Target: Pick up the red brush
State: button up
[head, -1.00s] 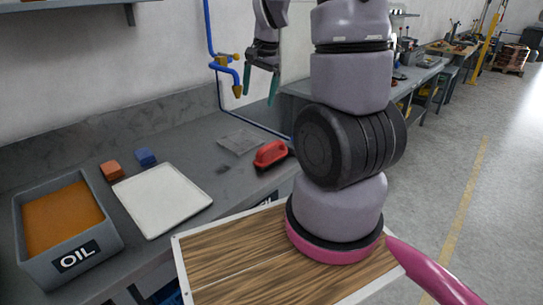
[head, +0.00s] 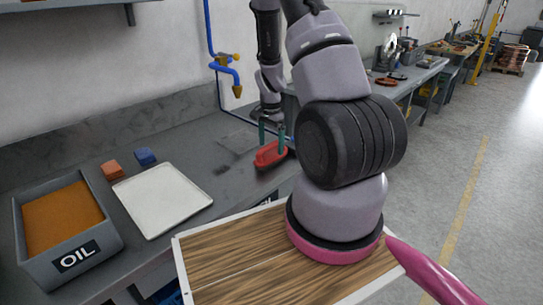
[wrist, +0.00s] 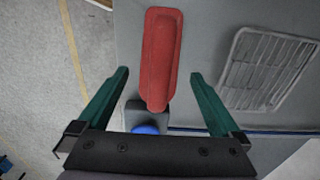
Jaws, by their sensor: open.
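The red brush (head: 269,155) lies on the grey workbench, partly behind my arm in the head view. In the wrist view the red brush (wrist: 161,55) runs lengthwise, its near end between the lines of the two green fingers. My gripper (head: 272,135) points down at the brush from above in the head view. In the wrist view my gripper (wrist: 158,85) is open, with a finger to each side of the brush and visible gaps. Nothing is held. I cannot tell the exact height of the fingertips over the bench.
A wire rack (wrist: 268,68) lies on the bench beside the brush. A white tray (head: 163,200), an orange block (head: 112,169), a blue block (head: 146,156) and an oil bin (head: 113,243) stand to the left. A blue pipe with a brass nozzle (head: 237,91) hangs by the wall.

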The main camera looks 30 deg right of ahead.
aim_at(272, 155)
notch_tip(272, 155, down, 5)
jog(key=shift+d+r, duration=0.1)
jog(key=shift+r, duration=0.1)
jog(key=shift+c, duration=0.3)
jog(key=c, duration=1.5)
notch_tip(272, 155, up, 10)
jog(key=shift+r, duration=0.1)
